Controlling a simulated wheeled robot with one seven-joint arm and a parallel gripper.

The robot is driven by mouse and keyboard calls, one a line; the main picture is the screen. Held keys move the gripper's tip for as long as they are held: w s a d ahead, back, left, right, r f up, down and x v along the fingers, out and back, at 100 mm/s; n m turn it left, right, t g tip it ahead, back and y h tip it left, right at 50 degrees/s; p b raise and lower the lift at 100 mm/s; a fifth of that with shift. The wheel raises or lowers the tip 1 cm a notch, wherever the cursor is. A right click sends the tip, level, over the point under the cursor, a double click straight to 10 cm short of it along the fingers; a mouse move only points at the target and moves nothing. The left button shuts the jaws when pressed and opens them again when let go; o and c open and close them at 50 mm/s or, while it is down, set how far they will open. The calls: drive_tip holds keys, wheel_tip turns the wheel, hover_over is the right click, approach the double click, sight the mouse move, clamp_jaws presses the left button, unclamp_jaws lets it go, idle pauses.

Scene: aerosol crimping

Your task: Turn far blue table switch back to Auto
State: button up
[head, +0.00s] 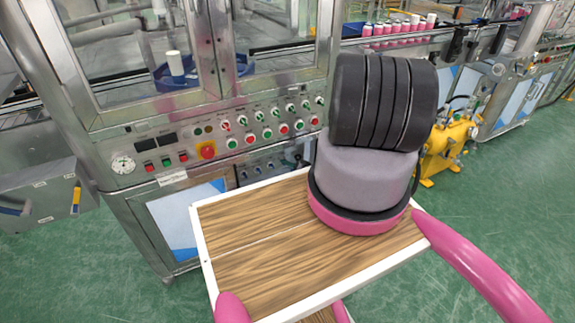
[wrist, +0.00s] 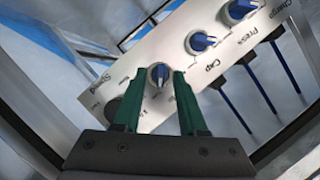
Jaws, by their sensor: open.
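In the wrist view, my gripper (wrist: 160,76) has its two green fingers apart, one on each side of a blue rotary switch (wrist: 158,73) on a pale panel. The fingertips are level with the knob; I cannot tell whether they touch it. Its labels are too small and tilted to read, so its setting is unclear. In the head view, a row of small blue switches (head: 258,167) sits low on the machine front. My gripper is hidden there behind my arm. A blue table (head: 166,80) with a white cylinder shows behind the glass, and another blue table (head: 245,66) lies to its right.
In the wrist view, the "Cap" switch (wrist: 201,42) and the "Press" switch (wrist: 238,11) lie to the right. Above the lower row in the head view is a panel of buttons and green-white knobs (head: 263,120), with a red-on-yellow emergency stop (head: 207,151). A yellow pump (head: 449,140) stands right.

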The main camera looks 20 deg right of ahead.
drive_tip(key=shift+w+a, duration=0.1)
drive_tip(key=shift+w, duration=0.1)
drive_tip(key=shift+c, duration=0.3)
clamp_jaws()
drive_tip(key=n+h, duration=0.2)
drive_tip(key=n, duration=0.2)
drive_tip(key=n+h, duration=0.3)
drive_tip(key=n, duration=0.1)
drive_tip(key=a+n+h, duration=0.1)
drive_tip(key=n+h, duration=0.2)
drive_tip(key=n, duration=0.1)
idle(0.7)
drive_tip(key=shift+n, duration=0.3)
